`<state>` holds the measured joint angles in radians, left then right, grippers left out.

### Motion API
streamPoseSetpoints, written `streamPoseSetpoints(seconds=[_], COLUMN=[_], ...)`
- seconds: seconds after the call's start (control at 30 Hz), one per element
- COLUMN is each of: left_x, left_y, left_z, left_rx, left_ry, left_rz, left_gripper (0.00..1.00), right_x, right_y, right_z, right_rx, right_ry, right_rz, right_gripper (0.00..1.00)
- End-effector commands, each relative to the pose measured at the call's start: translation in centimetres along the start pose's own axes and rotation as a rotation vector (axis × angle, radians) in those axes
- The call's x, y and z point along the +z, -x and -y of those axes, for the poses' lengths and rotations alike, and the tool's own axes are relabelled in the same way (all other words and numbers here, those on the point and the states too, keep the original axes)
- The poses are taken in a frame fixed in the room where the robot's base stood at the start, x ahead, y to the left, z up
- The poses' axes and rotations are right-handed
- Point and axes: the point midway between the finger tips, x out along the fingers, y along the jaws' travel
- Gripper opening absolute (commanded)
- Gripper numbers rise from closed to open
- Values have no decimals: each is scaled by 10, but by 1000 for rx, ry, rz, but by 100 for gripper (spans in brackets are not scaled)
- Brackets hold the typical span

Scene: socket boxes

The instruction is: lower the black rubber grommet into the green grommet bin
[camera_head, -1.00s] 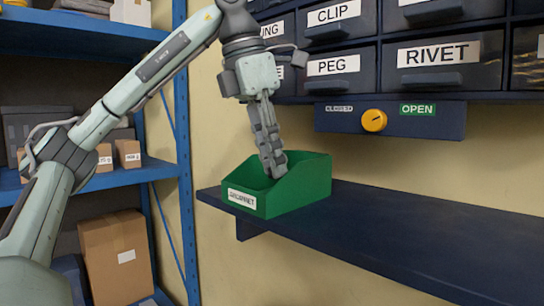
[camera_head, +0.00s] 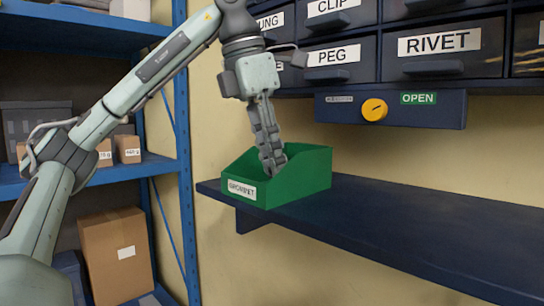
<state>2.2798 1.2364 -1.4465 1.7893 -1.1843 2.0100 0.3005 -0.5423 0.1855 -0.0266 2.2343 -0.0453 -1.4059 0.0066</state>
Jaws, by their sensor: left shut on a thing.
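The green grommet bin (camera_head: 300,180) stands at the left end of the dark blue shelf, its white GROMMET label facing front left. My left gripper (camera_head: 274,170) points down into the bin, its fingertips below the rim at the back and near the opening. The fingers are closed together. The black rubber grommet cannot be made out; the fingers and the bin wall hide the space at the tips. My right gripper is not in view.
The dark blue shelf (camera_head: 420,225) is bare to the right of the bin. Above it hang labelled drawers (camera_head: 440,45) and a panel with an orange knob (camera_head: 374,109) and a green OPEN sign. A blue rack (camera_head: 183,130) with boxes stands at the left.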

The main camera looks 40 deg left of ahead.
Motion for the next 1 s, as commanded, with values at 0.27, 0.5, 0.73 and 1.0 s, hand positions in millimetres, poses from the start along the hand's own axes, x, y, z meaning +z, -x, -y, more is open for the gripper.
streamPoseSetpoints(seconds=[0.27,0.5,0.73,1.0], left_x=[-1,-1,-1,0], left_y=[-2,-2,-2,5], left_z=[0,0,0,0], left_rx=[0,0,0,0], left_ry=[0,0,0,-1], left_rz=[0,0,0,2], left_gripper=[8,39,43,43], right_x=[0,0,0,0], right_y=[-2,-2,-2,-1], right_z=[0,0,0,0], right_rx=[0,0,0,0], right_ry=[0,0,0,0], right_rz=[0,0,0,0], right_gripper=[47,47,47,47])
